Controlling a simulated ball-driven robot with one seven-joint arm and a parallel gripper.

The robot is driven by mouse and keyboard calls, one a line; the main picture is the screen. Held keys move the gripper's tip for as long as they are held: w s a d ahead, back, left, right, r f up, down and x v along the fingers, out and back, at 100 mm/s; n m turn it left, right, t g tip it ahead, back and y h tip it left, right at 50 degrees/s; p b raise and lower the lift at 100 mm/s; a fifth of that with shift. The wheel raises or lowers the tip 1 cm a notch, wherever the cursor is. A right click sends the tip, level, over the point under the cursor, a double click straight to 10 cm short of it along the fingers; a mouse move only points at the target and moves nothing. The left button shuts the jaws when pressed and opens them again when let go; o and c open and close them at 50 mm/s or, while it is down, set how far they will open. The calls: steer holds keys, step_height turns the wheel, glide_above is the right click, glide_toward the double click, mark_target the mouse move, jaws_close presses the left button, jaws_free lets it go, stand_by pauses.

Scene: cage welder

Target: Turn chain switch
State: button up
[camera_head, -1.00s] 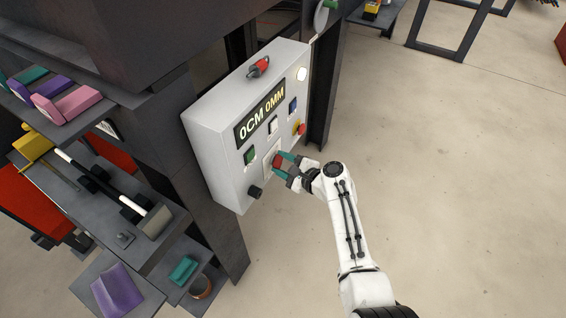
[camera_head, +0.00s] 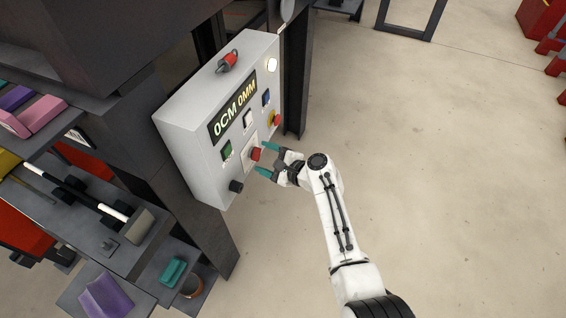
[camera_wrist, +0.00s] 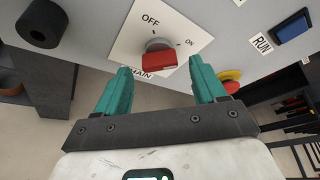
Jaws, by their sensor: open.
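The chain switch (camera_head: 255,154) is a red knob on a white plate low on the grey control box. In the wrist view the red knob (camera_wrist: 152,56) sits under the printed words OFF and ON, with the CHAIN label partly hidden below it. I cannot tell for sure which mark it points to. My gripper (camera_head: 267,160) is open and empty just in front of the knob. In the wrist view its two teal fingers (camera_wrist: 161,78) stand on either side of and short of the knob, apart from it.
The control box (camera_head: 187,140) also carries a green button (camera_head: 227,150), a black knob (camera_head: 236,187), a blue RUN button (camera_wrist: 292,28) and a red and yellow emergency button (camera_wrist: 231,80). Shelves with tools stand at left. The floor at right is open.

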steer(key=v, duration=0.8)
steer(key=shift+s+d+p, duration=0.25)
steer(key=shift+d+p, duration=0.05)
steer(key=shift+p, duration=0.15)
steer(key=s+d+f+n+g+h, duration=0.25)
steer(key=s+d+f+n, duration=0.2)
steer(key=s+d, duration=0.45)
steer(key=s+d+f+n+g+h, duration=0.2)
steer(key=s+d+f+n+h, duration=0.15)
steer(key=s+d+n, duration=0.55)
steer(key=s+d+r+g+h, duration=0.1)
steer(key=s+d+r+h, duration=0.1)
steer(key=s, duration=0.5)
steer(key=s+d+r+n+g+h, duration=0.1)
steer(key=s+d+h, duration=0.1)
steer(key=s+d, duration=0.2)
steer(key=s+d+r+g+h, duration=0.1)
steer(key=s+d, duration=0.3)
steer(key=s, duration=0.6)
steer(key=shift+r+n+h, duration=0.35)
steer(key=shift+r+h, duration=0.25)
steer(key=shift+r, duration=0.3)
